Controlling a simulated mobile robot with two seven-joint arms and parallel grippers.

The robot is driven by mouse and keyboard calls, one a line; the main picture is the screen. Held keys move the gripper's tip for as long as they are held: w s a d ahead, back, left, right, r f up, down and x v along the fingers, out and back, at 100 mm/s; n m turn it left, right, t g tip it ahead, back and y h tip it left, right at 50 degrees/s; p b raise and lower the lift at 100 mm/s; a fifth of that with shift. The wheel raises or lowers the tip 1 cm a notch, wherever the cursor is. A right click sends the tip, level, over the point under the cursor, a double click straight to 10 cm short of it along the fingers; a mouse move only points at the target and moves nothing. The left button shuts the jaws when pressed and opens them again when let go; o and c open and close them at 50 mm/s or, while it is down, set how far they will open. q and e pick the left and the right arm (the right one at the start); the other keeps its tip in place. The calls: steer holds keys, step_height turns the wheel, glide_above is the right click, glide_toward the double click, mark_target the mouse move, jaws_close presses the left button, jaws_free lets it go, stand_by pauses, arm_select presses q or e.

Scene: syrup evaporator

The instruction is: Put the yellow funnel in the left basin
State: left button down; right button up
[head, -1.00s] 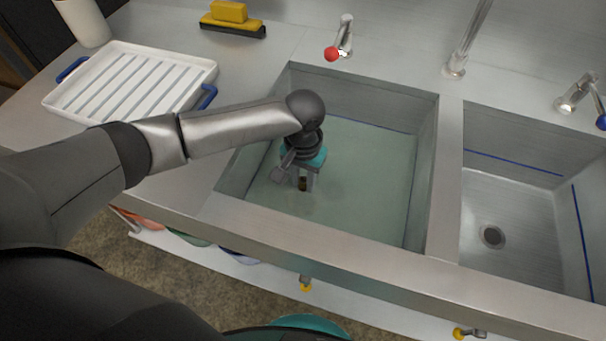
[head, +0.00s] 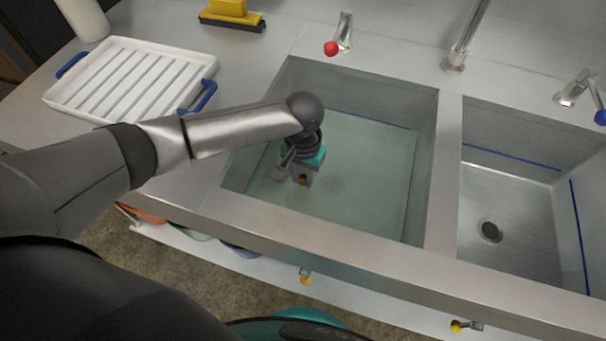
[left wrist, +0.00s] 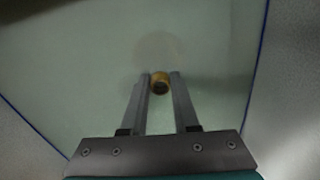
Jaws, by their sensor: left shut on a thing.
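The left basin (head: 360,195) holds greenish, cloudy water. My left gripper (head: 304,178) points down into its left part and is shut on the yellow funnel (head: 303,182), of which only a small yellow-brown bit shows in the head view. In the left wrist view, the funnel's round end with a dark opening (left wrist: 160,84) sits between the fingertips. A faint pale round patch lies just beyond it; whether this is part of the funnel is unclear. The rest of the funnel is hidden or blurred by the water. My right gripper is not in view.
An empty right basin (head: 520,210) with a drain lies beyond the steel divider (head: 445,170). A red-knobbed tap (head: 343,38) stands behind the left basin. A white ribbed tray (head: 130,80) and a yellow-and-black brush (head: 231,18) rest on the counter.

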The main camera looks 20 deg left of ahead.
arm_select(q)
steer(key=shift+c, duration=0.5)
jaws_free()
stand_by(0.3)
step_height(320, 180, up, 6)
steer(key=p, duration=0.6)
steer(key=shift+f+p, duration=0.2)
steer(key=shift+p, duration=0.2)
step_height(320, 180, up, 28)
steer(key=p, duration=2.4)
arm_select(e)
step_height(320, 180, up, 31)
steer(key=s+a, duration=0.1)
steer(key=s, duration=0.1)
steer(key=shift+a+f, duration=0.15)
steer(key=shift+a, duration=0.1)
arm_select(q)
steer(key=shift+s, duration=0.1)
